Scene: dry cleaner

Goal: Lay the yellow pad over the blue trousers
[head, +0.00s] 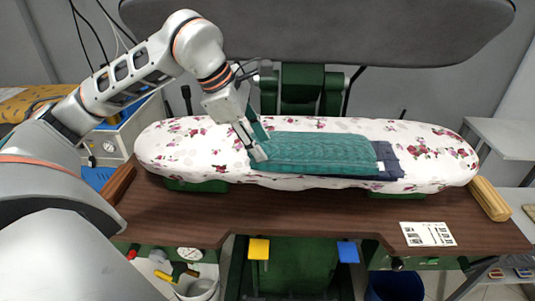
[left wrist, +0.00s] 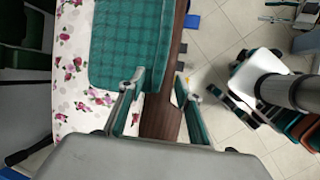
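A teal checked pad (head: 315,152) lies flat on the flowered ironing board, over dark blue folded cloth (head: 388,160) that looks like the trousers. Only the trousers' right end and a strip along the near edge show; the pad hides the rest. The pad looks teal, not yellow; it also shows in the left wrist view (left wrist: 125,45). My left gripper (head: 258,150) is at the pad's left end. My right gripper is out of view.
The flowered ironing board (head: 205,150) stands on a brown table (head: 300,205), under a raised grey press plate (head: 320,30). A yellow patterned cloth (head: 22,100) lies at far left. A wooden roller (head: 489,199) and a printed sheet (head: 427,234) are at right.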

